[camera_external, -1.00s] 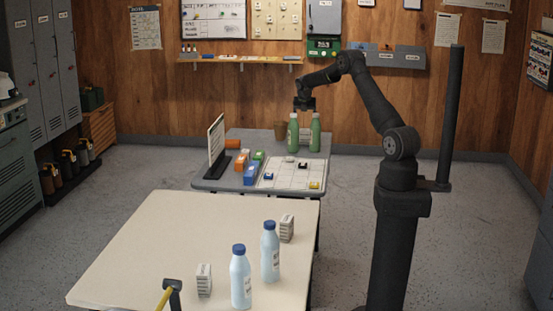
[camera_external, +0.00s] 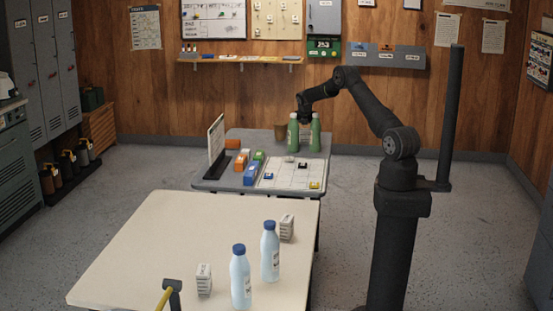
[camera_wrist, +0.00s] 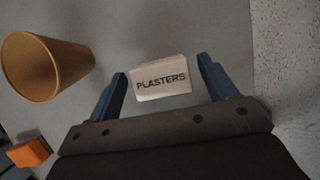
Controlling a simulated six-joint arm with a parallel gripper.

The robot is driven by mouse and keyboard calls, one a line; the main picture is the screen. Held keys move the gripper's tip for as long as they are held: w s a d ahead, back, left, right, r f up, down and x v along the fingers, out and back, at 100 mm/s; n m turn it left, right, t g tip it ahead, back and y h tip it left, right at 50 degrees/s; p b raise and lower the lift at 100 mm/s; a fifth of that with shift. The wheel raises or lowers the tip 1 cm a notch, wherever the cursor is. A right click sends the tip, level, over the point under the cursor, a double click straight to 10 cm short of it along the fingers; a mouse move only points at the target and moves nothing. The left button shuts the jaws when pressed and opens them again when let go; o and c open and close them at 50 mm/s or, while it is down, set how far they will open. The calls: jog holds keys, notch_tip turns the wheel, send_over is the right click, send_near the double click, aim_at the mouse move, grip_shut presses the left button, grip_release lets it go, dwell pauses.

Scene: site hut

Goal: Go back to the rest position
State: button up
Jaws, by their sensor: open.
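My gripper (camera_external: 304,120) is at the far end of the grey table (camera_external: 212,184), just behind two green bottles (camera_external: 293,134) (camera_external: 315,133). In the wrist view my gripper (camera_wrist: 162,68) has its two blue fingers apart. A small pale box marked PLASTERS (camera_wrist: 162,85) shows between the fingers, with a gap on each side. I cannot tell its exact height relative to the fingertips. The box is hidden in the external view.
An orange block (camera_wrist: 30,152) lies nearby. A board with small blocks and an upright panel (camera_external: 216,145) occupy the grey table. The cream table (camera_external: 150,240) holds blue bottles and boxes.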

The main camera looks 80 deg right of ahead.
jog(key=shift+r, duration=0.35)
jog(key=shift+f, duration=0.1)
